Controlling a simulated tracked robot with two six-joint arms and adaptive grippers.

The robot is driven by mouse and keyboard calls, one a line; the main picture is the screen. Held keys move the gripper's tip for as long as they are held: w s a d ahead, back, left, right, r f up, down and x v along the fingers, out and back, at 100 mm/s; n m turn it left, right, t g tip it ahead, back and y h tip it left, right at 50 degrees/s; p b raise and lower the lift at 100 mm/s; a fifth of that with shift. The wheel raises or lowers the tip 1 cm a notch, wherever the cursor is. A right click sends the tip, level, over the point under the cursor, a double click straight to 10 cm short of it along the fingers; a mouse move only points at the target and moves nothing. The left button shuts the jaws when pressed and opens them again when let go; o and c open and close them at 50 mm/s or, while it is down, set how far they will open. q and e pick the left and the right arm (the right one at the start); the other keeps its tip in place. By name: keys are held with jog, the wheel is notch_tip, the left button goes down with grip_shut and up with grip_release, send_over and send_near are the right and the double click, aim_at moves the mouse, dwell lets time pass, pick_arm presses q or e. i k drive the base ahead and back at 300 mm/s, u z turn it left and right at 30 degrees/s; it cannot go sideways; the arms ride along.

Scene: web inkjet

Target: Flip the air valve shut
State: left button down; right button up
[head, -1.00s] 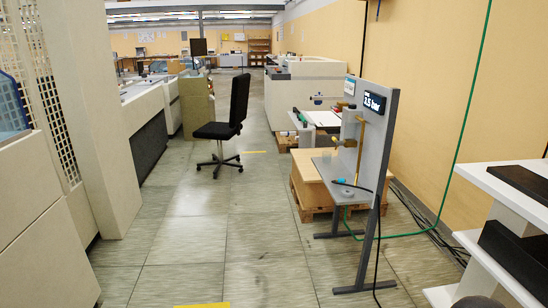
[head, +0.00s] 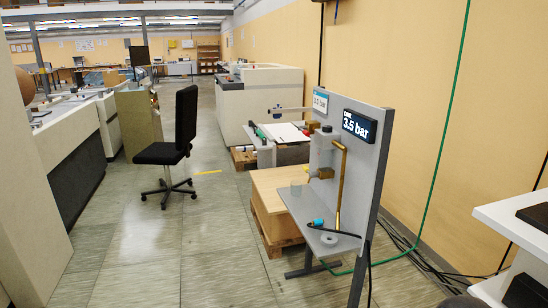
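A grey stand with an upright panel (head: 371,165) and a small shelf is ahead, right of centre. A dark display (head: 359,127) on the panel reads 3.5 bar. A grey unit (head: 322,152) with a brass fitting (head: 321,174) and a brass pipe (head: 340,185) are mounted on the panel's left face. A blue-ended piece (head: 318,223) and a black hose lie on the shelf. I cannot tell which part is the air valve's handle or how it is set. Neither of my grippers is in view.
A wooden crate on a pallet (head: 268,212) stands against the stand's far side. A black chair (head: 174,148) is at left in the aisle. White shelving (head: 520,225) is close at right. A green hose and black cables run along the right wall. The floor (head: 165,255) ahead is clear.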

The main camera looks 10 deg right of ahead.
aim_at(303, 128)
jog(key=z, duration=0.25)
jog(key=i, duration=1.4)
jog(key=z, duration=0.45)
jog(key=i, duration=0.5)
jog(key=z, duration=0.1)
